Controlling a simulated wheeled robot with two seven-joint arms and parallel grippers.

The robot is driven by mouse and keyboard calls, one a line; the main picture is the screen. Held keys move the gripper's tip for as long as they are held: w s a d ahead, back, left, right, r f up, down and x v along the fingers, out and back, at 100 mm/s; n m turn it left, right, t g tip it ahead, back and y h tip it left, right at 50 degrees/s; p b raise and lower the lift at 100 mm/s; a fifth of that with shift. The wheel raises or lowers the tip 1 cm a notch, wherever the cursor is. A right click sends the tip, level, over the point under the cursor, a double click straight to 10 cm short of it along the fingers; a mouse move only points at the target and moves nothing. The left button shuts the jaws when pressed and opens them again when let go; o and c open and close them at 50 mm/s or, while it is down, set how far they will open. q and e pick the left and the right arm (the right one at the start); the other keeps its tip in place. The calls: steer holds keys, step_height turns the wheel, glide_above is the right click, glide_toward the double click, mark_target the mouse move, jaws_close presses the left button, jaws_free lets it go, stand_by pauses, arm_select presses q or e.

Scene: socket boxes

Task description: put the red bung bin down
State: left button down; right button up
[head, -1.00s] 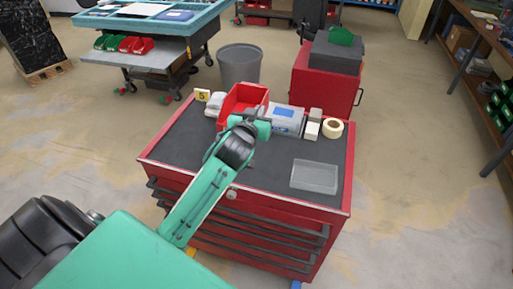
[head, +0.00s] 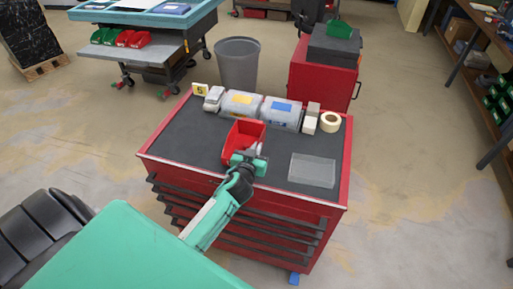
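The red bung bin (head: 236,135) is over the middle of the black top of the red tool cabinet (head: 190,129). Its open top faces up, and something pale shows inside it near the right wall. My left gripper (head: 250,157) is at the bin's near edge and appears shut on its wall; the fingertips are mostly hidden by the gripper's own body. I cannot tell whether the bin's base touches the cabinet top. My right gripper is not in view.
Two clear boxes with yellow (head: 241,103) and blue (head: 282,113) labels stand behind the bin. A tape roll (head: 330,122) and small white boxes (head: 310,124) are at the back right. A clear tray (head: 312,170) lies at right. The cabinet top's left side is bare.

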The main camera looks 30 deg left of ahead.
arm_select(q)
steer(key=shift+f, duration=0.2)
steer(key=c, duration=1.6)
jaws_free()
steer(key=shift+r, duration=0.1)
steer(key=shift+c, duration=0.2)
